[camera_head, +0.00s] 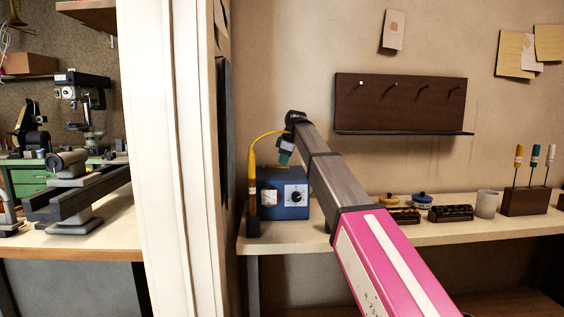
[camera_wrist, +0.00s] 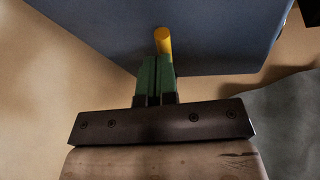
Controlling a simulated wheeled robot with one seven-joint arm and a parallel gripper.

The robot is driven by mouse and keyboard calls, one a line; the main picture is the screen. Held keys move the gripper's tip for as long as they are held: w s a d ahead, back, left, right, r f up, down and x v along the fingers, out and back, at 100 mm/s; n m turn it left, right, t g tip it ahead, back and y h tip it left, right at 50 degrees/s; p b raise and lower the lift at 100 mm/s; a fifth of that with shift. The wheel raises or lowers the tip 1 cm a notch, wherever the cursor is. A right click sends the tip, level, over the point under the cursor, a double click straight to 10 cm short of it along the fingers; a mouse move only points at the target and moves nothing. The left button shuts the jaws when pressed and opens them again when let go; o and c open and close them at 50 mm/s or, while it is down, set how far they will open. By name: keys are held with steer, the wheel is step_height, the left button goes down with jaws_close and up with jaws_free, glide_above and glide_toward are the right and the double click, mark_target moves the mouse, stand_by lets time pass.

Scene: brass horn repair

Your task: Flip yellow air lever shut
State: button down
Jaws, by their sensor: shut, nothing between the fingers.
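The blue box (camera_head: 283,212) with a dial and a black knob stands on the bench. A yellow rod, apparently the air lever (camera_wrist: 163,40), shows against the blue box face in the wrist view, just beyond my fingertips. A bit of yellow also shows at the top of the box in the head view, partly hidden by my arm. My gripper (camera_wrist: 156,78) has its green fingers together and empty, close to the near end of the rod. I cannot tell whether they touch. In the head view my gripper (camera_head: 285,155) is above the box.
A yellow torch-like tool (camera_head: 252,172) with a yellow hose stands at the box's left. To the right are black trays (camera_head: 451,213), small pots (camera_head: 422,200), a grey cup (camera_head: 487,204) and a wooden tool block (camera_head: 525,201). A white post (camera_head: 170,150) is at left.

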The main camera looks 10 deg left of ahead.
steer(key=shift+w, duration=0.3)
steer(key=shift+a, duration=0.15)
steer(key=shift+s+a, duration=0.2)
steer(key=shift+a, duration=0.45)
steer(key=shift+s+r, duration=0.3)
steer(key=shift+r, duration=0.15)
steer(key=r, duration=0.1)
steer(key=s+r, duration=0.1)
steer(key=shift+s+a+r, duration=0.1)
steer(key=shift+s+r, duration=0.2)
steer(key=v, duration=0.9)
steer(key=shift+s+r, duration=0.2)
steer(key=shift+r, duration=0.15)
steer(key=shift+d, duration=0.2)
